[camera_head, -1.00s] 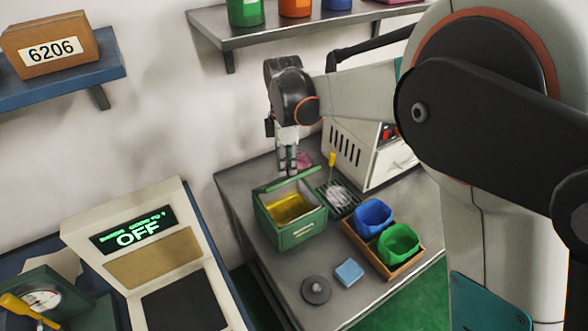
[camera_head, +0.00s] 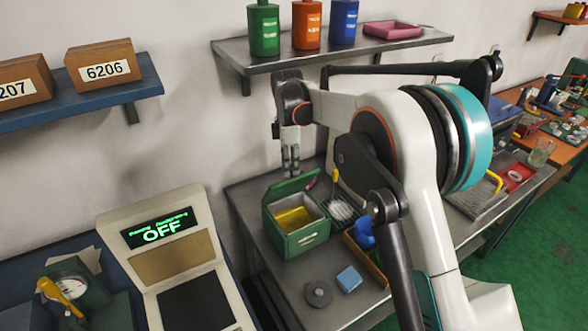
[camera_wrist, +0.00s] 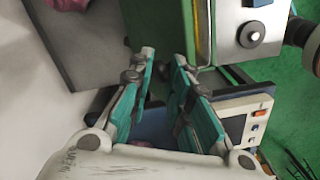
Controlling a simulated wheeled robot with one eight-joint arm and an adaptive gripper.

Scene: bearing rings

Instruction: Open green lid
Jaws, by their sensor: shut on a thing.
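The green box (camera_head: 299,243) stands on the grey bench, with yellow contents (camera_head: 293,217) showing through its open top. Its green lid (camera_head: 290,187) is raised along the far side and tilted back. My gripper (camera_head: 291,172) points down at the lid's upper edge and is shut on it. In the wrist view my gripper's teal fingers (camera_wrist: 164,58) have a narrow gap between the tips; the grip itself is hard to make out. The green box (camera_wrist: 202,30) shows just right of the tips there.
A yellow-handled tool (camera_head: 335,176) and a tray stand close right of the box. A blue container (camera_head: 364,234) is partly hidden by my arm. A grey disc (camera_head: 318,293) and a blue block (camera_head: 349,278) lie in front. A shelf (camera_head: 330,51) with bottles hangs above.

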